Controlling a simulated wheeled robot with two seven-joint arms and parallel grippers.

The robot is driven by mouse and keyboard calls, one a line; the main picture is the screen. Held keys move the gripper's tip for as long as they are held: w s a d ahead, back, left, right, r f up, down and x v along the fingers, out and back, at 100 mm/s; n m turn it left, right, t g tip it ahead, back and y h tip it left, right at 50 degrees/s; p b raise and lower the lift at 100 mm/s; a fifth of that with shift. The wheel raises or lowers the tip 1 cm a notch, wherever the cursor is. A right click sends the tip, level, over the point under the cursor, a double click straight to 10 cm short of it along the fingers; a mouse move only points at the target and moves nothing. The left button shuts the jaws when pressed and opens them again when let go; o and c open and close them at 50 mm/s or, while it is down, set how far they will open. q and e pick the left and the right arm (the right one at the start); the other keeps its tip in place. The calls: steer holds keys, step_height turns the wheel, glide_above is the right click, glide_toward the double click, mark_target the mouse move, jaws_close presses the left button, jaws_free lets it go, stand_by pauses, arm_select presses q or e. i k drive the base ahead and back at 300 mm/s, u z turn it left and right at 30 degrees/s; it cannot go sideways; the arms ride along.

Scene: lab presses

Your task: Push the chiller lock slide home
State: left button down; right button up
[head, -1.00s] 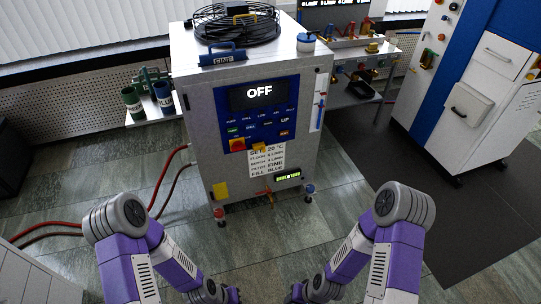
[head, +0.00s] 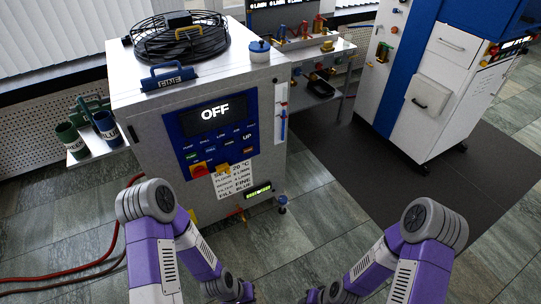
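The chiller (head: 150,120) is a white cabinet at left centre in the head view, with a blue panel (head: 232,143) whose display reads OFF. A red and yellow piece (head: 201,169) and a yellow piece (head: 223,170) sit at the panel's lower edge. A narrow white strip with a blue part (head: 283,124) runs up the right front edge. I cannot tell which part is the lock slide. My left gripper (head: 240,293) and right gripper (head: 310,296) are low at the bottom edge, apart from the chiller. They are partly cut off, and their fingers are unclear.
Green and blue cups (head: 105,127) stand on a left side shelf. Red hoses (head: 60,281) lie on the floor.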

mark_target(225, 167)
steer(key=z, duration=0.3)
steer(key=i, duration=0.9)
steer(key=u, duration=0.45)
steer(key=i, duration=0.55)
steer(key=u, duration=0.45)
